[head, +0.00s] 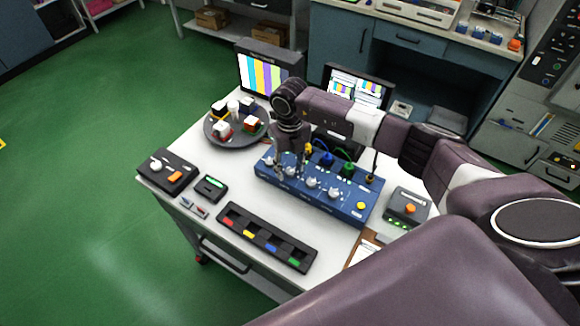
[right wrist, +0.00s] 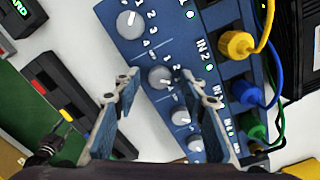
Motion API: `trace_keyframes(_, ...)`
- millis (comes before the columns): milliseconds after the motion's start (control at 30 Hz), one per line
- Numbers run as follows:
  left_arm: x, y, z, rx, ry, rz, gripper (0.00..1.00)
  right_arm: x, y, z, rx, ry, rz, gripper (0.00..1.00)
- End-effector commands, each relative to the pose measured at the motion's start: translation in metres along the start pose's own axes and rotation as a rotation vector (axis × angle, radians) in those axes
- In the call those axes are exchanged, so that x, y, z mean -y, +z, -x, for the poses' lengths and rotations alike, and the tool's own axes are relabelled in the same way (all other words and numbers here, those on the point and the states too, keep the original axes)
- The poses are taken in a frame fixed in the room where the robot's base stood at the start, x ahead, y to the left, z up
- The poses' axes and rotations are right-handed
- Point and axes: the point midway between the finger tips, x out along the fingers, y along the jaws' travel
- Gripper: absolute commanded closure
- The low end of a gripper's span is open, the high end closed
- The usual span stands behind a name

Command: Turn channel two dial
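The blue channel box (head: 350,209) stands on the white table, with a row of grey dials along its front side. The channel two dial (right wrist: 160,77) lies in line with the "IN 2" label in the right wrist view, its white pointer mark visible. My right gripper (right wrist: 159,76) is open, pointing down over the box, with one fingertip on each side of this dial and a gap to both. I cannot tell how far above the panel the tips are. In the head view the right gripper (head: 292,166) partly hides this dial.
Neighbouring dials (right wrist: 130,22) sit close on both sides. Yellow, blue and green plugs with cables (head: 327,158) stand along the box's back. A black tray with coloured tabs (head: 267,241) lies in front. A round tray (head: 238,138) and two screens (head: 270,73) are behind.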

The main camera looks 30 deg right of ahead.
Motion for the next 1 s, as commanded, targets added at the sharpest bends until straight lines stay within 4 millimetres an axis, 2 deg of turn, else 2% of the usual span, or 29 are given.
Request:
trace_keyframes(167,0.000,0.000,0.000,0.000,0.000,0.001,0.60,0.000,0.002,0.018,0.004,0.000,0.002,0.61)
trace_keyframes(400,-0.001,0.000,0.000,0.000,0.001,0.000,0.60,0.001,0.002,0.070,0.006,0.000,0.001,0.61)
trace_keyframes(600,-0.002,-0.001,0.000,0.000,0.002,0.000,0.60,0.000,0.001,0.104,0.004,0.000,0.000,0.61)
trace_keyframes(800,-0.002,-0.001,0.000,-0.001,0.002,0.000,0.60,0.000,0.000,0.119,0.001,0.000,-0.001,0.61)
trace_keyframes(1000,-0.002,-0.001,0.000,-0.001,0.002,0.000,0.60,0.000,0.000,0.120,0.001,0.000,-0.001,0.61)
